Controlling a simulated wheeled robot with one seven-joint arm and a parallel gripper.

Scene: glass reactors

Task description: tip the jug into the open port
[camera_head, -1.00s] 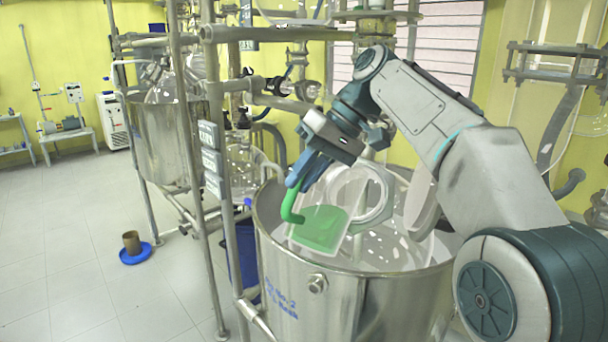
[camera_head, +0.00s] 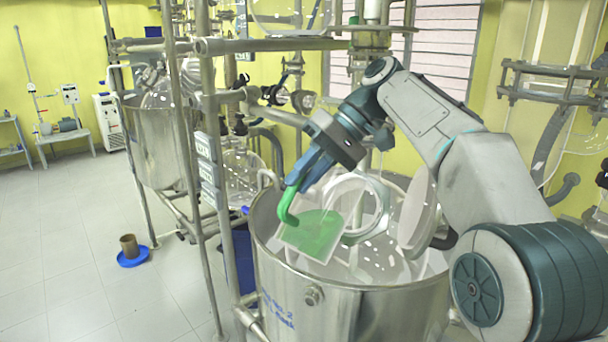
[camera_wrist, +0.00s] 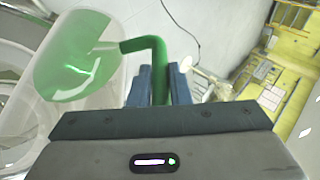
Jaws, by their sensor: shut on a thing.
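My gripper (camera_head: 293,188) is shut on the green handle (camera_head: 288,203) of the clear jug (camera_head: 296,240). The jug holds green liquid (camera_head: 318,230) and is tilted above the glass top of the steel vessel. The open port (camera_head: 381,205), a pale round ring, is just right of the jug and partly behind it. Its round lid (camera_head: 415,210) stands open on the right. In the wrist view, the handle (camera_wrist: 158,72) is between the blue fingers and the jug (camera_wrist: 100,75) is at the left. I cannot tell whether liquid is leaving the jug.
The steel vessel (camera_head: 300,305) stands in front, with a metal pipe frame (camera_head: 205,190) close on its left. A second steel vessel (camera_head: 155,150) is farther back. A brown pot in a blue dish (camera_head: 133,258) sits on the floor at the left, with clear floor around it.

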